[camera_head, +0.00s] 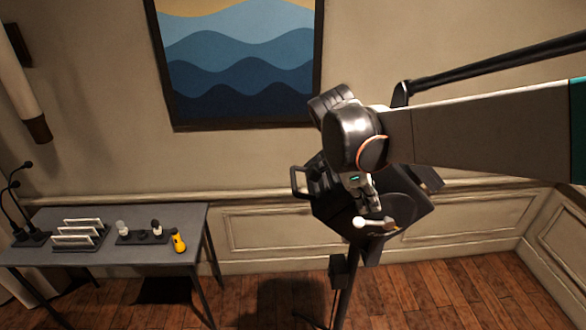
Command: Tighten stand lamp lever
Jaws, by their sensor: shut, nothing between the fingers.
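The stand lamp has a dark, boxy head (403,212) on a thin black stand (346,285). A side handle of the head shows at its left. A pale lever (376,223) with a round white end lies across the lower front of the head, roughly level. My gripper (368,206) points down in front of the lamp head, just above the lever. It is shut, with nothing between its fingers. I cannot tell whether the fingertips touch the lever. My arm comes in from the right and hides the upper part of the lamp.
A grey desk (190,217) stands at the left with a rack (78,235), small microphones on a base (141,238) and a yellow tool (178,240). A framed wave picture (240,60) hangs behind. The wooden floor (460,290) at the right is clear.

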